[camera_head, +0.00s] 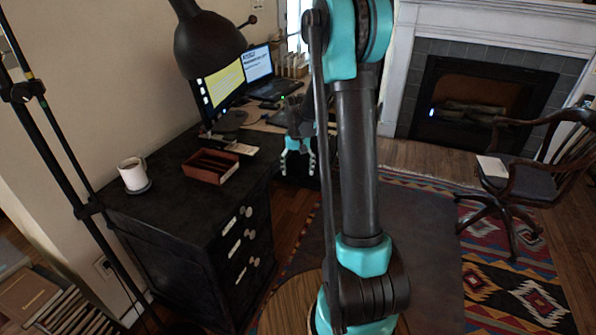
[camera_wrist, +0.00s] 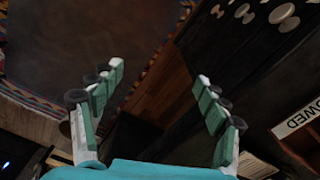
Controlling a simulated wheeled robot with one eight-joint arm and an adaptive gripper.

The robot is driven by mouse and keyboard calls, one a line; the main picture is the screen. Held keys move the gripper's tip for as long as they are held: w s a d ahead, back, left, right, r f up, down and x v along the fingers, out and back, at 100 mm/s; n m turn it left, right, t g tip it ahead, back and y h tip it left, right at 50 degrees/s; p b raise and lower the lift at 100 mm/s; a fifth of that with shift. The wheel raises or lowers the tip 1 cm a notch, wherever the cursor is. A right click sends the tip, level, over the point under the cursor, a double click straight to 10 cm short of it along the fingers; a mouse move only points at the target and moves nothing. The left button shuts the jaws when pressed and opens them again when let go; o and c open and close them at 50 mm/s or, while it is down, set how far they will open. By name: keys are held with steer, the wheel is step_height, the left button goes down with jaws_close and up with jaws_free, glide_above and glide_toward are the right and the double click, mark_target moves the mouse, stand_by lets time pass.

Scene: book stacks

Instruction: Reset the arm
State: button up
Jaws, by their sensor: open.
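My gripper (camera_head: 298,163) hangs to the right of the dark desk's drawer cabinet in the head view, with its fingers pointing down. In the wrist view my gripper (camera_wrist: 160,92) shows both fingers spread wide, with nothing between them. It is open and empty. My arm, teal and dark grey, rises through the middle of the head view and hides part of the room behind it.
The dark desk (camera_head: 165,221) holds a white mug (camera_head: 133,174), a reddish-brown tray (camera_head: 211,166), a monitor (camera_head: 220,90) and a laptop (camera_head: 262,78). A black lamp (camera_head: 207,42) overhangs it. A wooden chair (camera_head: 520,180) and a fireplace (camera_head: 470,105) stand right. Rug-covered floor (camera_head: 425,225) is open.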

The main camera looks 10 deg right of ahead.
steer(key=s+d+r+n+t, duration=0.1)
steer(key=s+t, duration=0.3)
steer(key=s, duration=2.4)
steer(key=shift+d+r+n, duration=0.25)
steer(key=shift+r+n, duration=0.35)
steer(key=shift+r, duration=0.1)
